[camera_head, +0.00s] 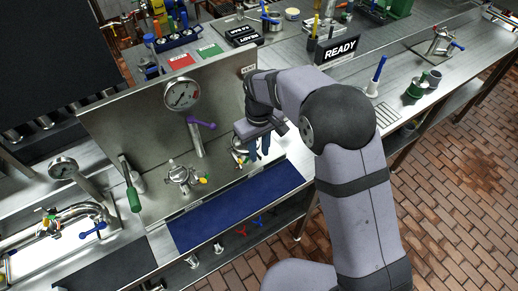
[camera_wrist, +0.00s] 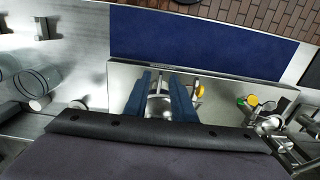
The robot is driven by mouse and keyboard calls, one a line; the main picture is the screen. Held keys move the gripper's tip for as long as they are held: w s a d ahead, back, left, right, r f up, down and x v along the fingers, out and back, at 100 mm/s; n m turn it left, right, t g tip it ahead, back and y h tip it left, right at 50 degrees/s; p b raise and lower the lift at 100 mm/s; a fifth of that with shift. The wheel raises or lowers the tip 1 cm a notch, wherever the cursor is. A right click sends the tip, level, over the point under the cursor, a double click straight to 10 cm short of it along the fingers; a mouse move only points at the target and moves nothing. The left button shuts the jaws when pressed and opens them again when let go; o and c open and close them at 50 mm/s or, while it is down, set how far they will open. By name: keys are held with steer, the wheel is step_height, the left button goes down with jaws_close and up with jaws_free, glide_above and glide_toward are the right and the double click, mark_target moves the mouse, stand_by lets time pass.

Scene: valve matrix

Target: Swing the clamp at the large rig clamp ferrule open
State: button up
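My gripper (camera_head: 259,151) reaches down over the right part of the steel rig, at a clamp fitting (camera_head: 238,157) that it largely hides. In the wrist view, the two blue fingers of my gripper (camera_wrist: 161,78) are apart, with bare metal of the fitting (camera_wrist: 160,105) between and below them. A yellow knob (camera_wrist: 200,91) sits just right of the fingers there. Whether the fingers touch the clamp cannot be told. A second clamp fitting (camera_head: 181,173) with yellow and green parts stands left on the rig; it also shows in the wrist view (camera_wrist: 268,122). Which one is the large ferrule is unlabelled.
A purple-handled valve (camera_head: 201,124) stands left of my gripper, below a round gauge (camera_head: 182,93) on the steel back panel (camera_head: 130,120). A blue mat (camera_head: 240,207) lies clear in front. A READY sign (camera_head: 336,49) stands behind.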

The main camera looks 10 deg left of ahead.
jaws_close()
steer(key=shift+r, duration=0.1)
stand_by(1.2)
